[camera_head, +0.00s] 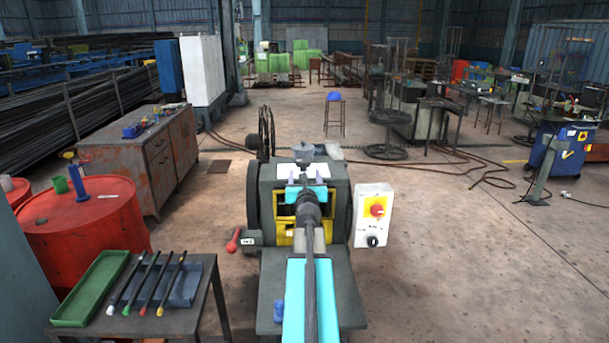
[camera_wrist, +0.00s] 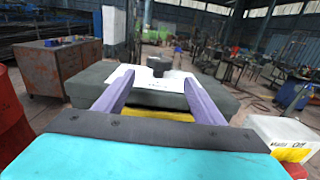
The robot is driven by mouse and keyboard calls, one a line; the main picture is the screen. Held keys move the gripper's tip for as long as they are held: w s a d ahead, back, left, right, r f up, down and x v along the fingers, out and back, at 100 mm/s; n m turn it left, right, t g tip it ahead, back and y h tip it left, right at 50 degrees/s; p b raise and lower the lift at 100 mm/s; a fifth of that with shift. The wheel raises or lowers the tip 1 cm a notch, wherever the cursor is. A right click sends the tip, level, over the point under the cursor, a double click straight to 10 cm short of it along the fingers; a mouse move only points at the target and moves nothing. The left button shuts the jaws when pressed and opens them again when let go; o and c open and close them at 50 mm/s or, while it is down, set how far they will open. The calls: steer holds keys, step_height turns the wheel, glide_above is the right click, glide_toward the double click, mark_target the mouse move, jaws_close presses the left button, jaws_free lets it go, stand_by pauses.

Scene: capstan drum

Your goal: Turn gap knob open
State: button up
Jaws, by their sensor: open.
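The grey machine (camera_head: 338,172) stands in front of me with a white plate (camera_head: 289,171) on its top. A dark grey knob (camera_head: 302,150) rises at the plate's far side; it also shows in the wrist view (camera_wrist: 159,63). Its label cannot be read, so I cannot tell its setting. My gripper (camera_head: 308,175) is at the machine's top on the near side of the knob. In the wrist view its two purple fingers (camera_wrist: 157,78) are spread apart, pointing toward the plate and knob, with nothing between them. The fingers appear short of the knob.
A white control box (camera_head: 364,230) with a red-yellow switch (camera_head: 377,208) and a black dial (camera_head: 372,241) is at the machine's right. A red-knobbed lever (camera_head: 233,241) sticks out left. A table (camera_head: 200,306) with several rods stands at lower left. Open floor lies right.

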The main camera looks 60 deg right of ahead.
steer(key=shift+v, duration=1.05)
